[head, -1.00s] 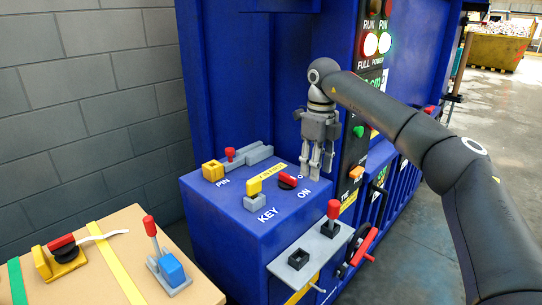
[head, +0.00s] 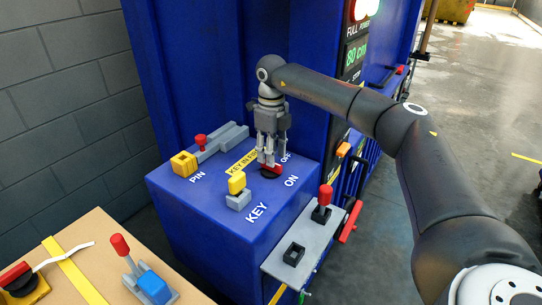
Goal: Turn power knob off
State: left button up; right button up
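The power knob (head: 271,172) is a red handle on a black round base, on top of the blue machine box (head: 190,212). White OFF and ON labels are printed to its right. My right gripper (head: 266,163) points down from above, with its fingertips at the red handle and partly covering it. I cannot tell whether the fingers touch or clasp the handle, or exactly which label the handle points at. My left gripper is not in view.
A yellow key block (head: 237,183) and a yellow pin block (head: 184,163) stand on the box. A grey shelf (head: 275,262) with a red-topped joystick (head: 324,198) juts from its front right. A cardboard box (head: 95,262) with levers is at lower left.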

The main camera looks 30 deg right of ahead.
jog(key=shift+f, duration=1.4)
jog(key=shift+c, duration=0.5)
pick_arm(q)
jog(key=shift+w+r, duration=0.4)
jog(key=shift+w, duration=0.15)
pick_arm(e)
grip_shut()
